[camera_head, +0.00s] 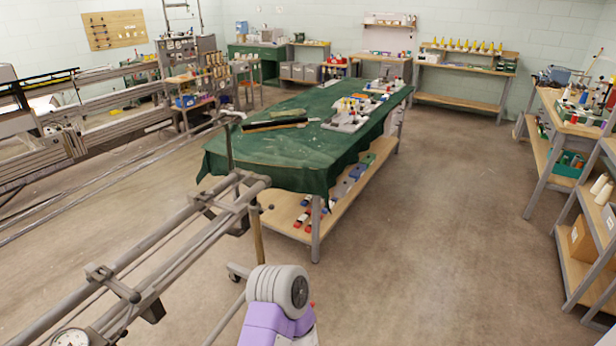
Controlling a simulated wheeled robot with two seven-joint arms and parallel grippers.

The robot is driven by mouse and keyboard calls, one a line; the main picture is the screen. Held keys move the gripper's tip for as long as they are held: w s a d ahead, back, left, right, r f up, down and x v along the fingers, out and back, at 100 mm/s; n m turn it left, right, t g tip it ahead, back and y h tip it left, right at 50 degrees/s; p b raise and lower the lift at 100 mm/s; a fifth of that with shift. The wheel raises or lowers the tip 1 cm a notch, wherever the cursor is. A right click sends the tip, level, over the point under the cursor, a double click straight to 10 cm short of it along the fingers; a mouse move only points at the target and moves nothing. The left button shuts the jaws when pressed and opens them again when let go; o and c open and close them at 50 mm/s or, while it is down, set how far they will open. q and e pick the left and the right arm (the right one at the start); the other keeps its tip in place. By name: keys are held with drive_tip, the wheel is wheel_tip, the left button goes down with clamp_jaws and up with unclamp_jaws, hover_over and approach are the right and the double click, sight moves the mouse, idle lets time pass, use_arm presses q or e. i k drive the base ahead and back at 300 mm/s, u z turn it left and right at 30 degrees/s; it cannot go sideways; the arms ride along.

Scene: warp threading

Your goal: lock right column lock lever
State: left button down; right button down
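A grey metal rail frame (170,240) runs from the lower left up to the middle of the view. A thin upright post (228,150) rises at its far end, with a short bent piece at its top. A brownish rod (258,238) stands below the frame's end, and a small dark knob sits near it. I cannot tell which of these parts, if any, is the right column lock lever. Neither of my grippers shows. A grey and purple arm link of mine stands at the bottom centre, and its hand is out of view.
A table with a green cloth (255,165) stands behind the frame, with trays and tools on top and a loaded lower shelf. Benches (465,60) line the back wall. Shelving (600,205) stands at the right. The floor (440,240) at centre right is clear.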

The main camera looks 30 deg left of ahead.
sight(271, 207)
drive_tip(key=u, duration=0.4)
drive_tip(key=i, duration=1.8)
drive_tip(key=u, duration=1.95)
drive_tip(key=i, duration=1)
drive_tip(key=u, duration=0.95)
